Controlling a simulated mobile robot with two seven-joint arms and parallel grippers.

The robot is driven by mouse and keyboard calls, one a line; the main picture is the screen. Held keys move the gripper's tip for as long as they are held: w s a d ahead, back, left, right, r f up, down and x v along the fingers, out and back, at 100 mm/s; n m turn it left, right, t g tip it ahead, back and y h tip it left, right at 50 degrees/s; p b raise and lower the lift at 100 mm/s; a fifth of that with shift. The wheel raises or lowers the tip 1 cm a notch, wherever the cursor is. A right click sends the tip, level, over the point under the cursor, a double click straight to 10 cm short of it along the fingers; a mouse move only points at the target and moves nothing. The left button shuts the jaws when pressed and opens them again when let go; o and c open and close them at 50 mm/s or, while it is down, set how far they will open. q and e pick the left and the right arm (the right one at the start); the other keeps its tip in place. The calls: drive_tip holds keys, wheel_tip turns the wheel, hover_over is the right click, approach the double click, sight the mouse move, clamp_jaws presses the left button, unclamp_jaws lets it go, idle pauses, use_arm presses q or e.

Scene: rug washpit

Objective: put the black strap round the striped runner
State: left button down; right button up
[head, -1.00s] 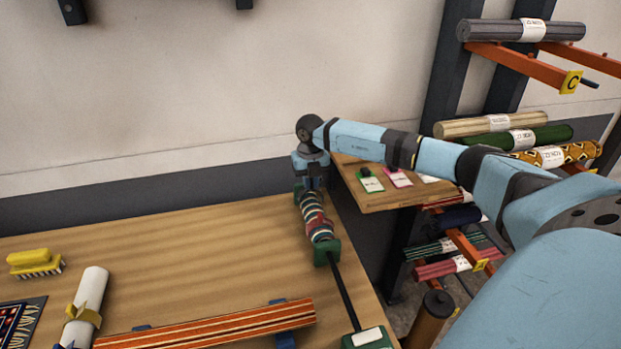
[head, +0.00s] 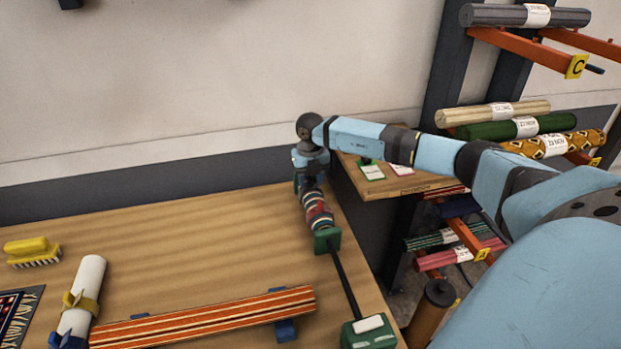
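The striped runner (head: 205,316) is an orange, cream and dark striped roll. It lies across two blue supports (head: 286,330) on the wooden table. Several coloured bands, red, navy and cream (head: 317,211), sit around a black rod (head: 345,284) between green end blocks. I cannot pick out a black strap for certain among them. My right gripper (head: 312,181) points down at the far end of the banded rod. Its fingertips are hard to make out, so its opening and any grip are unclear. My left gripper is not in view.
A white roll with a yellow tie (head: 82,292) and a yellow brush (head: 32,250) are at the left. A side table (head: 400,184) with cards stands under my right arm. A rack (head: 516,45) of rolls is at right. The table's middle is clear.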

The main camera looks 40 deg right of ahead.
wheel_tip(320, 180, up, 14)
drive_tip(key=b, duration=0.1)
idle(0.5)
